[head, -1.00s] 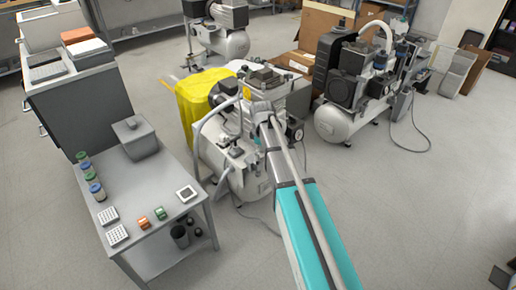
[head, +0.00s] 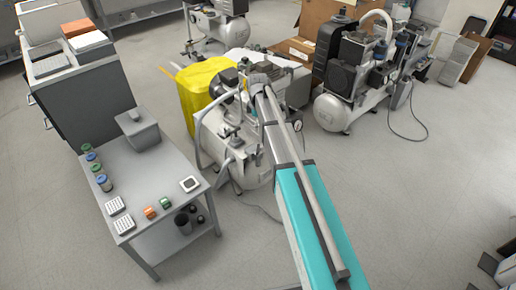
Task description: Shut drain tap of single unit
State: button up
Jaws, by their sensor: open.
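A compressor with a pale tank (head: 252,177) stands in the middle of the head view, with a round gauge (head: 299,124) at its right side. My arm reaches over it from the lower right, and the arm's far end is above its upper part. My gripper cannot be made out beyond the arm's end. The drain tap cannot be made out; my arm covers part of the tank. I cannot tell from this view whether the tap is open or shut.
A grey side table (head: 150,184) with jars and small trays stands close on the left. A yellow cover (head: 203,88) is behind the compressor. Another compressor (head: 345,108) with a trailing cable is at the right, and one more (head: 222,28) is at the back.

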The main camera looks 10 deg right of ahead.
aim_at(258, 148)
jog(key=shift+f+b, duration=6.75)
jog(key=shift+f, duration=0.1)
jog(key=c, duration=1)
